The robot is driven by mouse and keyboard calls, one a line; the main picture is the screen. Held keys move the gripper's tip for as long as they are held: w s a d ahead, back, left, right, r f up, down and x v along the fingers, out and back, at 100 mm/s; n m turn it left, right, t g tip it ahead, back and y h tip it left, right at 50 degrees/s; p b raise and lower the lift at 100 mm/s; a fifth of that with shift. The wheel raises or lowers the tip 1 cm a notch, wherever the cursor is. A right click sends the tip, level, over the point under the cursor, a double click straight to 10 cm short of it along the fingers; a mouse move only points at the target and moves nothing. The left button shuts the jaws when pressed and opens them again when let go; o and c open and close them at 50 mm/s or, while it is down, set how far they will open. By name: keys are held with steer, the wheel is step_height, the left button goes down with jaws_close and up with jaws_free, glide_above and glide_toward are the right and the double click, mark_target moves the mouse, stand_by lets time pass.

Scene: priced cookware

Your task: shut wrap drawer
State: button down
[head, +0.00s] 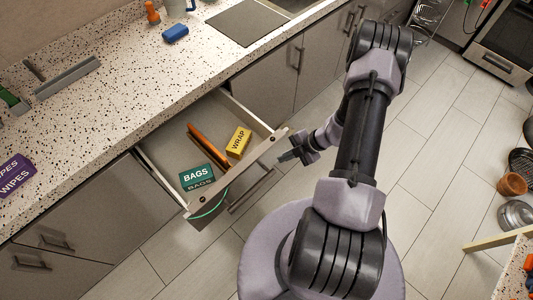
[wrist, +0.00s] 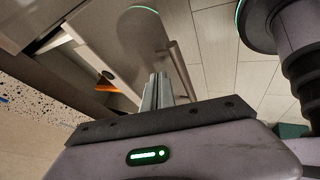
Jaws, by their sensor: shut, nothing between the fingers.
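The wrap drawer (head: 165,166) stands pulled out from under the counter. In it lie a yellow WRAP box (head: 238,142), a teal BAGS box (head: 196,177) and a long orange-brown item (head: 207,145). My gripper (head: 286,157) is shut and empty, just outside the drawer front near its right end. In the wrist view the gripper's fingers (wrist: 157,92) are together and point toward the drawer front (wrist: 120,50) and its bar handle (wrist: 183,70). I cannot tell whether the fingertips touch the front.
The speckled counter (head: 130,90) runs above the drawer, with a grey rack (head: 67,78), a purple WIPES pack (head: 14,175) and a blue sponge (head: 175,33) on it. Closed cabinets flank the drawer. The tiled floor (head: 440,170) is clear at right, with pots (head: 515,214) at the far edge.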

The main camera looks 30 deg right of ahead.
steer(key=b, duration=0.3)
glide_toward(260, 169)
steer(key=x, duration=0.4)
steer(key=shift+a+f, duration=0.25)
steer(key=shift+a, duration=0.05)
steer(key=shift+w, duration=0.1)
